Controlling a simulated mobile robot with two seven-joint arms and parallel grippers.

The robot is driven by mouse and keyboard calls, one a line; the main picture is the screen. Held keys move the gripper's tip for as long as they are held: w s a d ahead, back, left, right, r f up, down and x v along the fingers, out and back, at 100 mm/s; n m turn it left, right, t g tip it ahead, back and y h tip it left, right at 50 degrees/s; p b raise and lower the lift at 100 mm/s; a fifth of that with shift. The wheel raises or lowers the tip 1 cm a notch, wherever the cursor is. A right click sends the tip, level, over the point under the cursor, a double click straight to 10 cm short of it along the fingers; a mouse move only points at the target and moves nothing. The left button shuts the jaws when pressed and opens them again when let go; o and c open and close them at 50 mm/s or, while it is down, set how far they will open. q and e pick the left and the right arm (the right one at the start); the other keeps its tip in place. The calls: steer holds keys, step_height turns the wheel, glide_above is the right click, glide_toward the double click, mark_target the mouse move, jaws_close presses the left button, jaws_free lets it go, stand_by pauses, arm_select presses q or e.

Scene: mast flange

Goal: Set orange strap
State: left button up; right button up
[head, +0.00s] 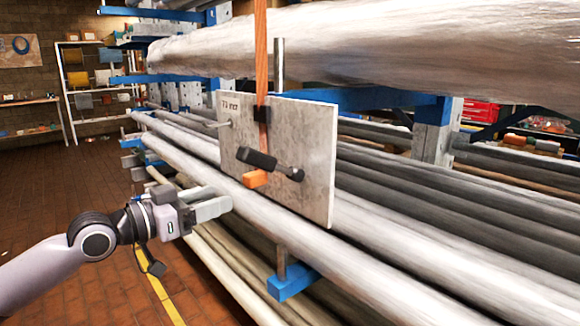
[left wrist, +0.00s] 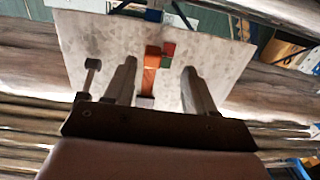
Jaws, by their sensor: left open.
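The orange strap (head: 260,60) hangs straight down in front of a pale grey plate (head: 315,140) and passes a black guide (head: 262,116). Below it, a black lever (head: 257,158) lies tilted across the plate, with an orange end piece (head: 255,179) under it. My left gripper (head: 222,205) is open and empty, to the left of and lower than the orange piece, apart from it. In the left wrist view, an orange piece (left wrist: 152,62) shows between the open fingers (left wrist: 158,75) against the plate (left wrist: 215,60); contact cannot be told. My right gripper is not in view.
Long grey pipes (head: 370,255) lie on blue rack arms (head: 292,282), and a thick wrapped pipe (head: 400,45) runs above. Brick floor (head: 90,180) is open at left, with shelving (head: 90,80) behind.

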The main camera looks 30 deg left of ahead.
mark_target(245, 176)
arm_select(q)
steer(key=shift+w+d+r+p, duration=0.45)
steer(key=shift+w+d, duration=0.15)
steer(key=shift+w, duration=0.55)
steer(key=shift+w+d+r+p, duration=0.5)
steer(key=shift+w+d, duration=0.15)
steer(key=shift+w, duration=0.55)
steer(key=shift+w+d+r+p, duration=0.45)
steer(key=shift+w+d, duration=0.15)
steer(key=shift+w, duration=0.55)
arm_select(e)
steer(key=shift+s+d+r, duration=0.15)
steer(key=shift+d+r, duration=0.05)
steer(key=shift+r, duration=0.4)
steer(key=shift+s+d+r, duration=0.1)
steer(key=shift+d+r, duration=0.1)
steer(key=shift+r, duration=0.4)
arm_select(q)
steer(key=shift+c, duration=0.3)
jaws_close()
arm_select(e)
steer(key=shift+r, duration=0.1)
